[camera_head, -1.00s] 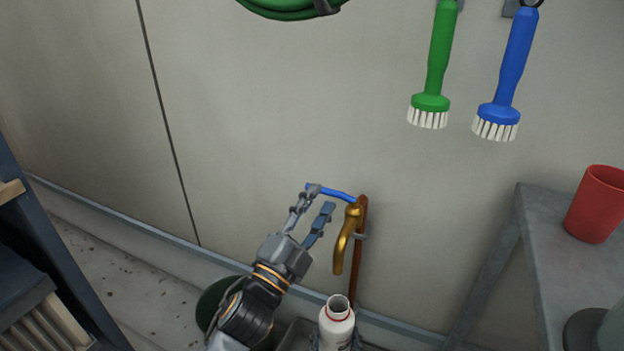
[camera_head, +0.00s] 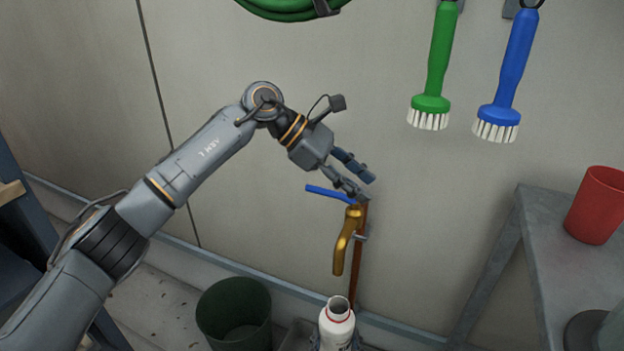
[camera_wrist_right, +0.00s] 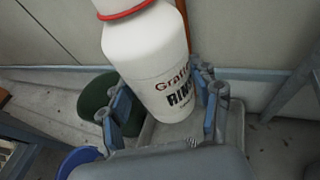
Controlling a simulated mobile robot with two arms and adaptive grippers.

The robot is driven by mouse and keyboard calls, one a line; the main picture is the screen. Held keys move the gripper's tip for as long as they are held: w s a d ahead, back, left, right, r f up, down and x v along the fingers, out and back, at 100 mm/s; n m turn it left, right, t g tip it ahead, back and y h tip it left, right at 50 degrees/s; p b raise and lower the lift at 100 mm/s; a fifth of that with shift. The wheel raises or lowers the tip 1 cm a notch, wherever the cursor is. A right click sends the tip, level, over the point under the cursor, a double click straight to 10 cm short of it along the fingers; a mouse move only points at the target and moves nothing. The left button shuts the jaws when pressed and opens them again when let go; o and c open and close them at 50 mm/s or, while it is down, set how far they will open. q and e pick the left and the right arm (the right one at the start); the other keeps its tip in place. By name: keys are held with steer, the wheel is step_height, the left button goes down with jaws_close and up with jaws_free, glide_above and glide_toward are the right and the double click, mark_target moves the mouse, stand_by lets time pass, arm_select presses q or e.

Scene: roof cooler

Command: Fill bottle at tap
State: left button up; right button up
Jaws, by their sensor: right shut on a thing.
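The white bottle (camera_head: 337,328), with a red ring at its open neck, stands upright under the brass tap (camera_head: 345,240). In the right wrist view the bottle (camera_wrist_right: 150,55) shows printed lettering and sits between the fingers of my right gripper (camera_wrist_right: 165,112), which is shut on it. The tap's blue lever (camera_head: 328,193) points left. No water stream shows at the spout. My left gripper (camera_head: 368,189) is open, its fingers parted, by the top of the tap near the lever's right end. I cannot tell whether it touches the lever.
A dark green bin (camera_head: 234,310) stands on the floor left of the bottle. A grey table (camera_head: 550,270) with a red cup (camera_head: 597,205) is at the right. Green (camera_head: 430,100) and blue (camera_head: 505,85) brushes and a green hose (camera_head: 285,8) hang on the wall.

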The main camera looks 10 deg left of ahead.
mark_target(312, 188)
arm_select(q)
steer(key=w+a+r+t+y, duration=0.1)
steer(key=w+a+r+y, duration=0.15)
steer(key=a, duration=0.35)
steer(key=w+a+r+y, duration=0.1)
steer(key=a+r+y, duration=0.15)
steer(key=a, duration=0.35)
steer(key=shift+m, duration=0.4)
steer(key=x, duration=0.8)
steer(key=shift+s+a+f, duration=0.15)
steer(key=shift+a+f, duration=0.1)
jaws_close()
